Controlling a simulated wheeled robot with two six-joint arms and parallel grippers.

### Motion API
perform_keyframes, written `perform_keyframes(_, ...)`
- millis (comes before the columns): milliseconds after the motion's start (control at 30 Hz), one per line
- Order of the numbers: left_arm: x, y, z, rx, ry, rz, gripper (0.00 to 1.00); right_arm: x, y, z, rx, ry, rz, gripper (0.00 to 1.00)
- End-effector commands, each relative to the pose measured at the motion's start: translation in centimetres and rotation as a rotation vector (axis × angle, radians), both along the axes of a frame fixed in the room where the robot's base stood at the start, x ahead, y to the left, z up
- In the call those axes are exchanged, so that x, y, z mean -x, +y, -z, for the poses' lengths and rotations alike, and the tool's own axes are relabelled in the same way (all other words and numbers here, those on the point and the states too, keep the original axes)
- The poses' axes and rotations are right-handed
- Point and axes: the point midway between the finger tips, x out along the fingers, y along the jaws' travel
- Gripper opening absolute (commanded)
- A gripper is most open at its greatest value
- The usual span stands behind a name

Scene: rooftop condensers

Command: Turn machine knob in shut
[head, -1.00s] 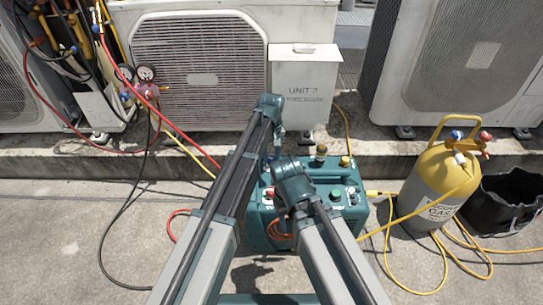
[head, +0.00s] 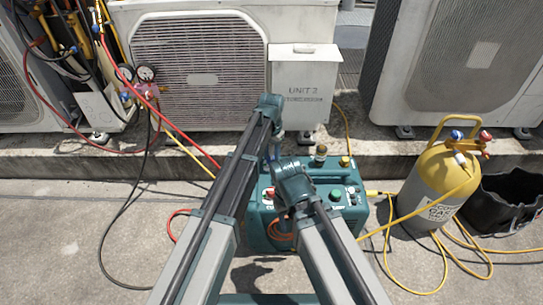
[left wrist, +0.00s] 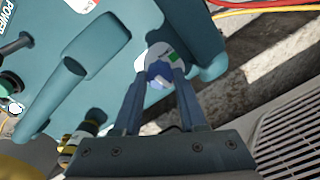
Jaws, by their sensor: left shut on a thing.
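The machine (head: 335,174) is a teal box on the ground, with several knobs and caps on its top. In the left wrist view its teal top (left wrist: 110,28) fills the upper left. A blue knob (left wrist: 158,70) sits on a round pale dial with a green mark near the machine's edge. My left gripper (left wrist: 160,78) has its two fingers closed on this knob from both sides. In the head view my left gripper (head: 275,155) is at the machine's back left and mostly hidden by my arms. My right arm bends over the machine's front left; its fingers are hidden.
A yellow-topped gas cylinder (head: 432,185) and a black bucket (head: 505,203) stand right of the machine. Yellow hoses (head: 440,262) lie on the ground there. Condenser units (head: 205,65) and a kerb stand behind. Red, yellow and black hoses hang at left.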

Motion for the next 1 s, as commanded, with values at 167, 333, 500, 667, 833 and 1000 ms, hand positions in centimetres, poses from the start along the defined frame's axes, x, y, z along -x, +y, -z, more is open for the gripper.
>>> perform_keyframes(167,0.01,0.00,0.01,0.000,0.000,0.092,0.00,0.00,0.00,0.01,0.000,0.000,0.000,0.50)
perform_keyframes(333,0.01,0.00,0.01,0.000,0.000,0.147,0.00,0.00,0.00,0.01,0.000,0.000,0.000,0.50)
perform_keyframes(500,0.01,0.00,0.01,0.000,0.000,0.173,0.00,0.00,0.00,0.01,0.000,0.000,0.000,0.50)
perform_keyframes(667,0.01,0.00,0.01,0.000,0.000,0.179,0.00,0.00,0.00,0.01,0.000,0.000,0.000,0.50)
perform_keyframes(833,0.01,0.00,0.01,0.000,0.000,0.179,0.00,0.00,0.00,0.01,0.000,0.000,0.000,0.50)
perform_keyframes(1000,0.01,0.00,0.01,0.000,0.000,0.179,0.52,0.00,0.00,0.01,0.000,0.000,0.000,0.50)
